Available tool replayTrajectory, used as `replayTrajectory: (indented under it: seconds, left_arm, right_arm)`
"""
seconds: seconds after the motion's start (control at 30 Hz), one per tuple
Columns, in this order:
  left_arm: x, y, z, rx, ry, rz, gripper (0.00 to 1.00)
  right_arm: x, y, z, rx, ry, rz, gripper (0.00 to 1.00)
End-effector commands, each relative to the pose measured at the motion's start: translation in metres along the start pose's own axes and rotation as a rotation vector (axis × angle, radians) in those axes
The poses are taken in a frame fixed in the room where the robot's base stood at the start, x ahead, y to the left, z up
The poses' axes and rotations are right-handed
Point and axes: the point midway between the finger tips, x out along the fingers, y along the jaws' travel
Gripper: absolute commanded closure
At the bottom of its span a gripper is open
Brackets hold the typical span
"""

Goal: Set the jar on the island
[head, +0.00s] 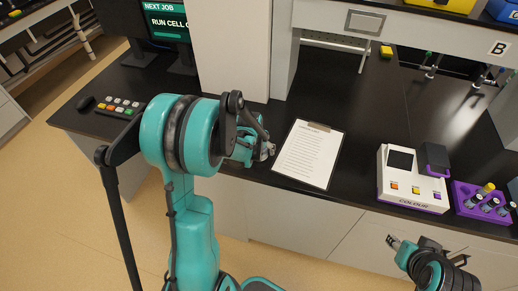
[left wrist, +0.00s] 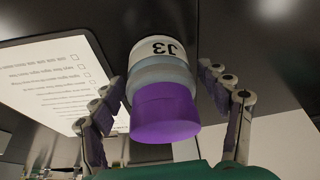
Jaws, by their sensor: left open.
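The jar (left wrist: 163,90) has a purple lid, a grey-white body and a J3 label. It shows between the fingers of my left gripper (left wrist: 165,100) in the left wrist view. The fingers are open on either side of it, with small gaps showing. In the head view my left gripper (head: 268,150) is low over the front edge of the black bench, left of the clipboard, and the jar is hidden behind it or my arm. My right gripper (head: 393,241) is at the lower right, in front of the bench and away from the jar; its finger opening is unclear.
The clipboard (head: 309,155) lies beside the left gripper. A white colour meter (head: 411,178) and a purple rack (head: 482,200) with several vials stand to the right. A keypad (head: 118,107) and monitor (head: 167,22) are at left. A white pillar (head: 232,50) rises behind.

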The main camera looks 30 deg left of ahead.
Motion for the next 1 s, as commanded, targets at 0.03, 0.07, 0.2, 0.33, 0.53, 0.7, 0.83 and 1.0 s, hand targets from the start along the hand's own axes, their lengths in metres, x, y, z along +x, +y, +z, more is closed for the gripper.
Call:
replayTrajectory:
  seconds: [0.03,0.07,0.2,0.33,0.53,0.7,0.83,1.0]
  left_arm:
    - [-0.012,0.000,0.000,0.000,0.000,0.000,0.24]
    - [-0.018,0.000,0.000,0.000,0.000,0.000,0.24]
    - [-0.052,0.000,0.000,-0.001,0.000,0.000,0.24]
    - [-0.079,0.000,0.000,-0.001,0.000,0.000,0.24]
    - [-0.105,0.000,0.000,-0.001,0.000,0.000,0.24]
    - [-0.124,0.009,0.005,0.013,0.012,0.005,0.24]
    - [-0.158,0.033,0.021,0.050,0.048,0.020,0.24]
    - [-0.208,0.070,0.060,0.115,0.116,0.052,0.24]
  right_arm:
    - [-0.004,0.000,-0.003,0.000,0.000,0.000,0.60]
    - [-0.005,0.000,-0.004,0.000,0.000,0.000,0.60]
    - [-0.013,0.000,-0.009,0.000,0.000,0.000,0.60]
    - [-0.019,0.000,-0.014,0.000,0.000,0.000,0.60]
    - [-0.025,0.000,-0.018,0.000,0.000,0.000,0.60]
    - [-0.025,0.000,-0.018,0.000,0.000,0.000,0.60]
    - [-0.025,0.000,-0.018,0.000,0.000,0.000,0.60]
    - [-0.025,0.000,-0.018,0.000,0.000,0.000,0.60]
